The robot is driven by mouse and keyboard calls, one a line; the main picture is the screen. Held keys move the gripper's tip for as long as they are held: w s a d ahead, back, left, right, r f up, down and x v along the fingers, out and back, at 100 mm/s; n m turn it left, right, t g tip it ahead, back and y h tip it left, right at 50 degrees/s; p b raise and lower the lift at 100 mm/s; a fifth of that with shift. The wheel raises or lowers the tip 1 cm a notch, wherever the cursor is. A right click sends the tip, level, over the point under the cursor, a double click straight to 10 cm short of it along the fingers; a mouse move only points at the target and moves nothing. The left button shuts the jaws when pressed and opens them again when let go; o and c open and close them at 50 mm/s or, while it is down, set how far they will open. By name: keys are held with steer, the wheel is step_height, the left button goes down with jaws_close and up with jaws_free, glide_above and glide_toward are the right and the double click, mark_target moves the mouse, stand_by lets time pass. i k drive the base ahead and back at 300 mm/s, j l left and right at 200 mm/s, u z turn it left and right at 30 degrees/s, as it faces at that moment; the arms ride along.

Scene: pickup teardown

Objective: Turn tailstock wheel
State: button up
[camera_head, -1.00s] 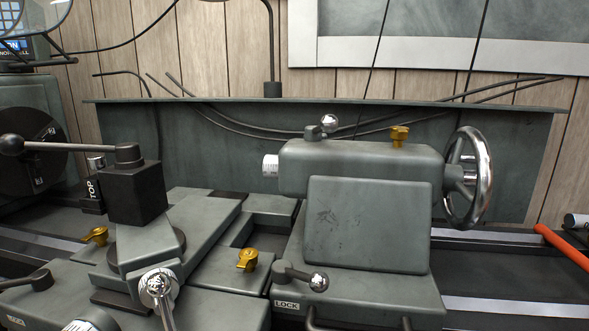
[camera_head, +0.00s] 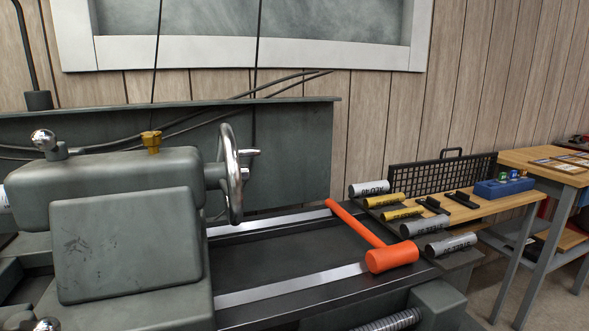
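The tailstock (camera_head: 125,180) is a grey-green casting at the left of the head view. The tailstock wheel (camera_head: 232,175) is a chrome handwheel on its right end, seen nearly edge-on. A short handle (camera_head: 249,153) sticks out to the right from its rim. A ball-ended lever (camera_head: 45,142) and a brass knob (camera_head: 151,141) sit on top of the tailstock. My gripper is not in view, and nothing touches the wheel.
An orange mallet (camera_head: 392,257) lies across the lathe bed rails (camera_head: 290,284), right of the wheel. Several labelled cylinders (camera_head: 423,226) lie farther right, near a wooden bench (camera_head: 518,203). A backsplash (camera_head: 290,150) stands behind. Space beside the wheel is clear.

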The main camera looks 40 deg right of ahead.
mark_target(238, 174)
steer(key=k+l+z, duration=0.1)
steer(key=l+z, duration=0.4)
steer(key=l, duration=0.2)
steer(key=l+z, duration=0.5)
steer(key=l, duration=0.2)
steer(key=i+l+z, duration=0.15)
